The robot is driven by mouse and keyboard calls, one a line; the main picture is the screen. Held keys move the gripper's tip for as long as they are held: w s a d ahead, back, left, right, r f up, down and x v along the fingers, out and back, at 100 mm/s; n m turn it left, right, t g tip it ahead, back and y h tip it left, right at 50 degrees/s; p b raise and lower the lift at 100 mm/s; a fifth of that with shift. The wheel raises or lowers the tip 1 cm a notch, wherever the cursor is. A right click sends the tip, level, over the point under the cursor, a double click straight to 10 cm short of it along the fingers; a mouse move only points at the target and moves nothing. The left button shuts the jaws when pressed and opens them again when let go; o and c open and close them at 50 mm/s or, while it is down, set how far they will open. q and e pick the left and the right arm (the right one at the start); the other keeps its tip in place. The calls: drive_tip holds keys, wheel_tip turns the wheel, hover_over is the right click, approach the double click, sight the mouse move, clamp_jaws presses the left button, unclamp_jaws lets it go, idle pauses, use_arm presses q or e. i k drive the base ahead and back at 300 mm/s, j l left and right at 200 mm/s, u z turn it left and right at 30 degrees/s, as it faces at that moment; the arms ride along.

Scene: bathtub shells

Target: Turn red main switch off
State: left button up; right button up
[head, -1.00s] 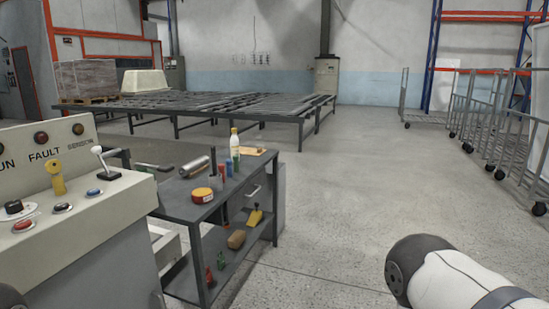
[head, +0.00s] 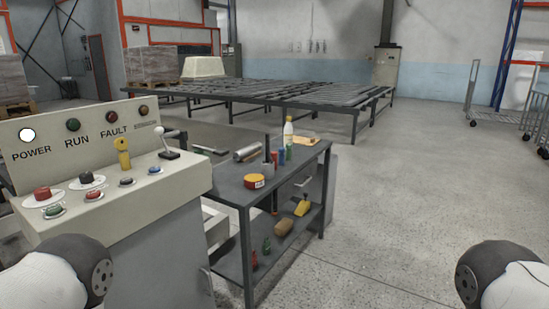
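A beige control panel (head: 150,195) stands at the left. A red knob (head: 42,194) sits on a white round plate at the panel's left end, under the word POWER; it looks like the red main switch. Its exact turn position is too small to tell. The white POWER lamp (head: 27,135) above it looks lit. A black knob (head: 87,178) and a smaller red button (head: 93,194) are to its right, and a green button (head: 54,211) is just below. My two arms show only as rounded links at the bottom left and bottom right. Both grippers are out of the picture.
A dark workbench (head: 225,186) with tools and a bottle (head: 288,132) stands right of the panel. Low metal racks (head: 300,93) are behind. The floor (head: 410,190) at the right is open.

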sight(42, 193)
drive_tip(key=u, duration=1.45)
